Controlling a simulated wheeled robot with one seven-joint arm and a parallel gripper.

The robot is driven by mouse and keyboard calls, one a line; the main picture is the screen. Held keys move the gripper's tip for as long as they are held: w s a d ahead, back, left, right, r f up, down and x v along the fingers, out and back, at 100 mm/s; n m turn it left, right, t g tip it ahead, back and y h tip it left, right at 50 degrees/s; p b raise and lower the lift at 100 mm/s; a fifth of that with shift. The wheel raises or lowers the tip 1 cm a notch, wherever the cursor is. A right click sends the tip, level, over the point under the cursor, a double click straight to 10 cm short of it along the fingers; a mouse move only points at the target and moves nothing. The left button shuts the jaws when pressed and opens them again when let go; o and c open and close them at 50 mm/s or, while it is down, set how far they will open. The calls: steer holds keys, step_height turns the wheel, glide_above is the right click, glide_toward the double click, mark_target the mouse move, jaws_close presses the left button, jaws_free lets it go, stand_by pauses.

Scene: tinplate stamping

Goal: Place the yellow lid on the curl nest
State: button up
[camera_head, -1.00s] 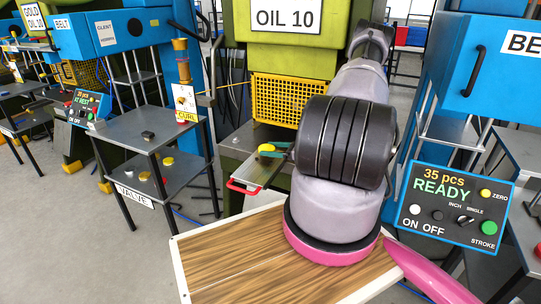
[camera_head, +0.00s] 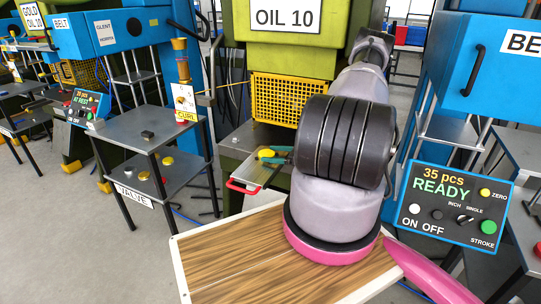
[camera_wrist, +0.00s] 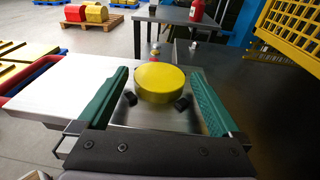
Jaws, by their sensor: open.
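The yellow lid (camera_wrist: 160,82) is a round, flat-topped disc in the wrist view. It is on or just above a shiny metal plate (camera_wrist: 152,117), with two small black blocks at its near side. My gripper (camera_wrist: 158,74) is open, its green fingers on either side of the lid with a gap at each side. In the head view my arm hides most of the gripper; a yellow and teal patch (camera_head: 268,155) shows left of the arm. I cannot tell whether the plate with the blocks is the curl nest.
A tray with a red handle (camera_head: 243,187) lies below the yellow and teal patch. A yellow mesh guard (camera_head: 288,98) stands behind it. A grey two-level table (camera_head: 150,130) at left holds small yellow pieces. A control panel (camera_head: 455,205) reading READY is at right.

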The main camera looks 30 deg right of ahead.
steer(key=v, duration=1.1)
steer(key=shift+f, duration=0.1)
